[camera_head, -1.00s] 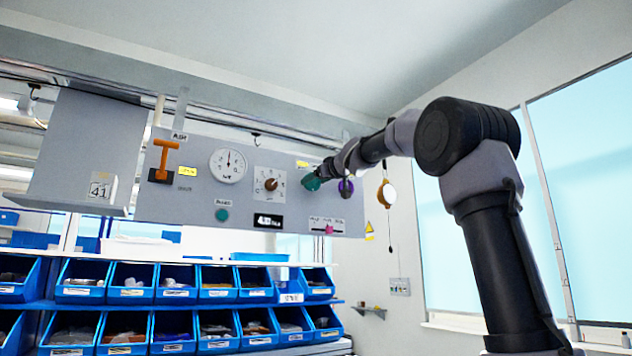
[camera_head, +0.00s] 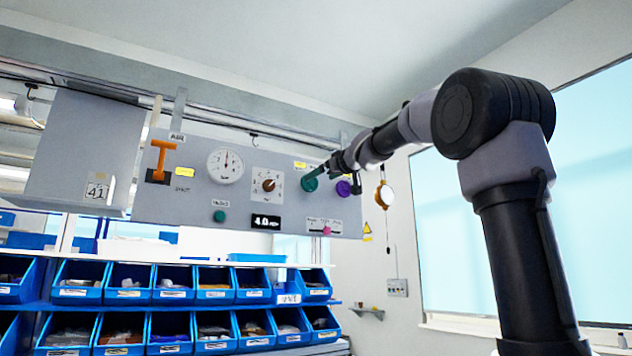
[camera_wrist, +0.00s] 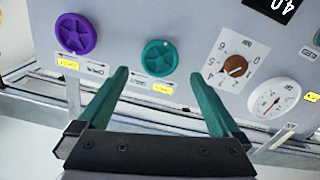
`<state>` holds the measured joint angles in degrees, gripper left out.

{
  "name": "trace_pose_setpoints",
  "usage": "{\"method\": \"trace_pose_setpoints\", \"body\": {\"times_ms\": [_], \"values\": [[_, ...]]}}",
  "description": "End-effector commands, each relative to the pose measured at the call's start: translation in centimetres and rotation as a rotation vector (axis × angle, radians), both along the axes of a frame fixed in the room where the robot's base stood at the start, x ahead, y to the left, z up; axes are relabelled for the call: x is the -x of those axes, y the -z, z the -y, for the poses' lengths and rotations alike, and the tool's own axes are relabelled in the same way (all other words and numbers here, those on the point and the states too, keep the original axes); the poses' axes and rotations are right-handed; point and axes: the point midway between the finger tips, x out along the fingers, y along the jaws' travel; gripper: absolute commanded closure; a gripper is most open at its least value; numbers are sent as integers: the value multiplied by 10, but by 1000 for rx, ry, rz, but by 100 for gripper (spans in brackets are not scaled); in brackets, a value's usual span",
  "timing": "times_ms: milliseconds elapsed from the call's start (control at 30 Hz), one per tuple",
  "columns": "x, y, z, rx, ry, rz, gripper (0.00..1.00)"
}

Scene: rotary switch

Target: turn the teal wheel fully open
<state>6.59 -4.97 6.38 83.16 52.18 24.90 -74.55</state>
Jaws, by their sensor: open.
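The teal wheel (camera_head: 309,183) is a round knob on the grey wall panel, between the brown dial and the purple wheel. In the wrist view, the teal wheel (camera_wrist: 160,58) faces me with its dark star-shaped relief visible, and a yellow tag sits below it. My gripper (camera_wrist: 159,76) is open, with its two teal fingers spread wide and nothing between them. The fingers stand apart from the wheel, with clear space around its rim. In the head view, my gripper (camera_head: 319,173) is just to the upper right of the wheel.
The purple wheel (camera_wrist: 75,34) and brown dial (camera_wrist: 235,66) flank the teal wheel. A round white gauge (camera_head: 225,165), an orange lever (camera_head: 162,159) and a small display (camera_head: 265,222) share the panel. Blue bins (camera_head: 172,284) stand below.

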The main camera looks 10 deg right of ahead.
Motion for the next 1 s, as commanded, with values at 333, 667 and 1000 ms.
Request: {"method": "trace_pose_setpoints", "body": {"times_ms": [333,667,1000], "values": [[44,0,15,0,-1,-1,0],[46,1,15,-1,-1,-1,0],[51,7,14,-9,-4,-20,0]]}}
